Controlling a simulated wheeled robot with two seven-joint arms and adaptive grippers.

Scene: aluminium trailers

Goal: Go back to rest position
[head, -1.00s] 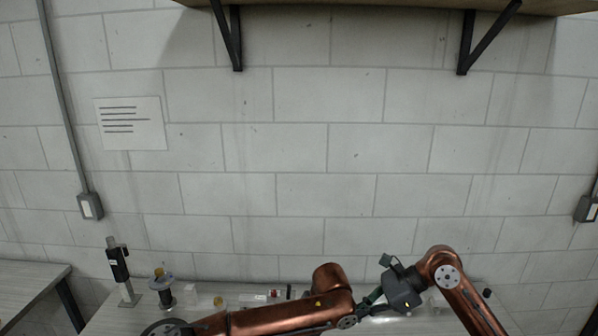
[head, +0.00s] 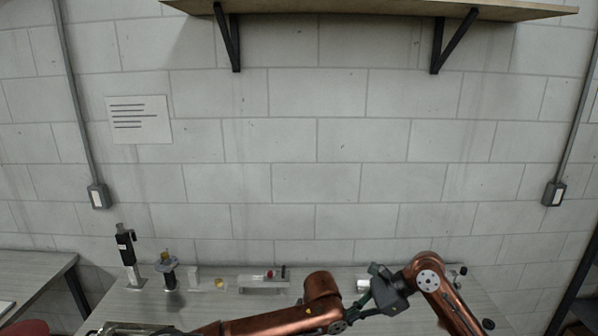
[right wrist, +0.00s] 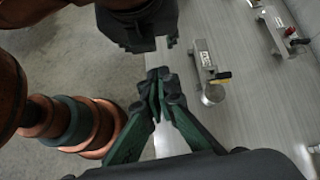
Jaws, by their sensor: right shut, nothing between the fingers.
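My right arm comes in from the lower right in the head view, with its dark gripper (head: 362,305) pointing left over the bench. In the right wrist view the green fingers of my right gripper (right wrist: 160,88) are shut together with nothing between them. My copper left arm (head: 265,322) comes in from the lower left and reaches close to my right gripper. A dark wrist or gripper part, probably of my left arm (right wrist: 135,28), shows at the top of the right wrist view. I cannot make out the left fingers clearly.
The grey bench (head: 230,308) runs below both arms. On it stand a black-handled tool (head: 126,250), a spool-like part (head: 168,273), a white block (head: 193,277) and a metal fixture with red bits (head: 262,284). A wooden shelf (head: 330,10) hangs above on the wall.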

